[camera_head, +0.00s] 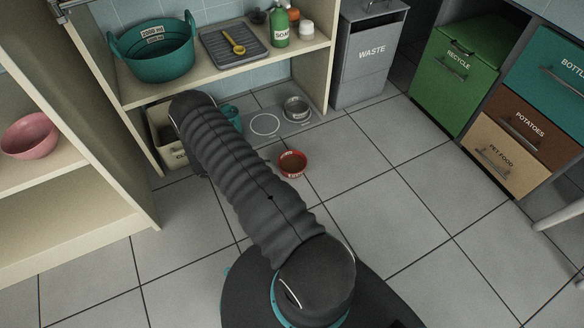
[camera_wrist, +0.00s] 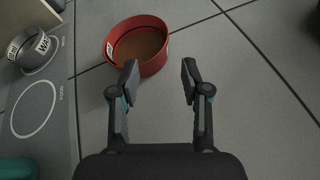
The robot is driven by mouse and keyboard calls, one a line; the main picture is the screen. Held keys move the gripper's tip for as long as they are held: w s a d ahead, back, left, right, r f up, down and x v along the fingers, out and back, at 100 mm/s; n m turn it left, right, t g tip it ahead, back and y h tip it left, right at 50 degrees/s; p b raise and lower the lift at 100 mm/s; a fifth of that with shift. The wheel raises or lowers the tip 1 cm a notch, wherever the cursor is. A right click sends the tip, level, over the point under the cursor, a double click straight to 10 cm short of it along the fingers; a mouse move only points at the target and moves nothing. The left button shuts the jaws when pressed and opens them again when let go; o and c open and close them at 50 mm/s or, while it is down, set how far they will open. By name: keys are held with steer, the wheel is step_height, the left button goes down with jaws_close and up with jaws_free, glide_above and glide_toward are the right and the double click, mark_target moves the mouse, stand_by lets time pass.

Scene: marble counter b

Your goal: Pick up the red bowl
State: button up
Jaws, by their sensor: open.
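The red bowl (camera_head: 292,163) stands upright on the grey tiled floor, with brown contents inside. In the wrist view the red bowl (camera_wrist: 137,45) is at the upper middle, and its lower rim is partly behind my left finger. My gripper (camera_wrist: 158,75) is open and empty, with its two fingers apart. The bowl is ahead of the fingertips and a little to the left of the gap between them. In the head view my arm hides the gripper.
A grey mat (camera_wrist: 36,125) with printed circles lies left of the red bowl, bearing a metal bowl (camera_head: 297,108). A shelf unit (camera_head: 225,77) stands behind it. A waste bin (camera_head: 372,55) and green recycle bin (camera_head: 455,75) stand to the right. The floor right of the bowl is clear.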

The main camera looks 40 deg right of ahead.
mark_target(301, 173)
steer(key=shift+s+d+f, duration=0.2)
steer(key=shift+f, duration=0.15)
steer(key=shift+s+d+f, duration=0.15)
steer(key=shift+f, duration=0.2)
steer(key=x, duration=1.3)
steer(key=shift+d, duration=0.1)
jaws_close()
